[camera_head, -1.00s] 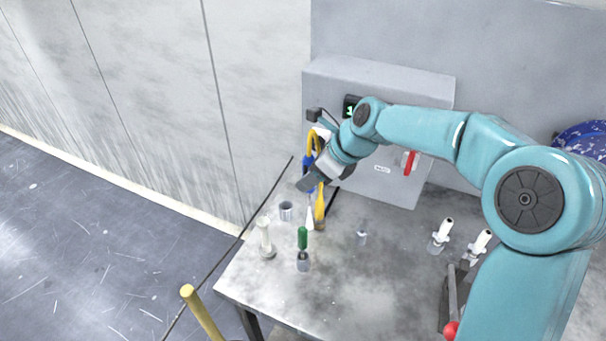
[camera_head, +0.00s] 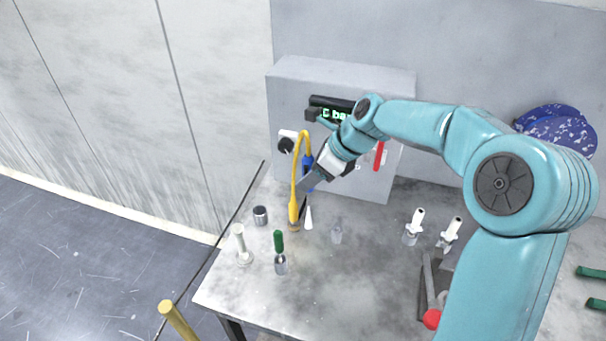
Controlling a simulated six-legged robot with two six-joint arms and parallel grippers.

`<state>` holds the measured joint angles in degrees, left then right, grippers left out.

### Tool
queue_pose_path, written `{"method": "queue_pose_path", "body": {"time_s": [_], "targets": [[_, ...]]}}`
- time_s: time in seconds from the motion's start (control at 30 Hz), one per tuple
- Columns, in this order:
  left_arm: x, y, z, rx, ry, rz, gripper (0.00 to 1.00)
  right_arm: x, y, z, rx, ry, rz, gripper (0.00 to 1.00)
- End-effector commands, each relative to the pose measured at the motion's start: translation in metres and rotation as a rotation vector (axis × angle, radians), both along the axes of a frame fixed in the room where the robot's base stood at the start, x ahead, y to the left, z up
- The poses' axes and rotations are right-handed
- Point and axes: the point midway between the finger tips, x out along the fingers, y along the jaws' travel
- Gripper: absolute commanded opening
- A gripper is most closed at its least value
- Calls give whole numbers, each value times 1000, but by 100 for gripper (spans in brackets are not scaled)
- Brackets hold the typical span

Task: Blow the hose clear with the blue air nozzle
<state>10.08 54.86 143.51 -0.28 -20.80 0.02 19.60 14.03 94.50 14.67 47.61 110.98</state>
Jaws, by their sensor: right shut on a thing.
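The blue air nozzle (camera_head: 308,163) is held upright or nearly so in my right gripper (camera_head: 309,181), which is shut on it above the back of the bench. The fingers and wrist hide part of the nozzle. The yellow hose (camera_head: 294,180) arches up beside it on the left and comes down to a wider yellow end (camera_head: 293,213) low over the bench top. I cannot tell whether the nozzle touches the hose. My left gripper is not in view.
On the bench (camera_head: 330,290) are a grey cup (camera_head: 260,215), a white stand (camera_head: 240,243), a green-topped bottle (camera_head: 279,243), a white cone (camera_head: 308,217) and white-topped bottles (camera_head: 413,228).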

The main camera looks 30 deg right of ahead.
Motion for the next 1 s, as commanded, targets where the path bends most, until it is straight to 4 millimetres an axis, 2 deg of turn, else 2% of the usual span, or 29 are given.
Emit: {"method": "queue_pose_path", "body": {"time_s": [1.0], "targets": [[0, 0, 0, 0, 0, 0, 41, -23, -64, -4, 0, 0, -4, 9]]}}
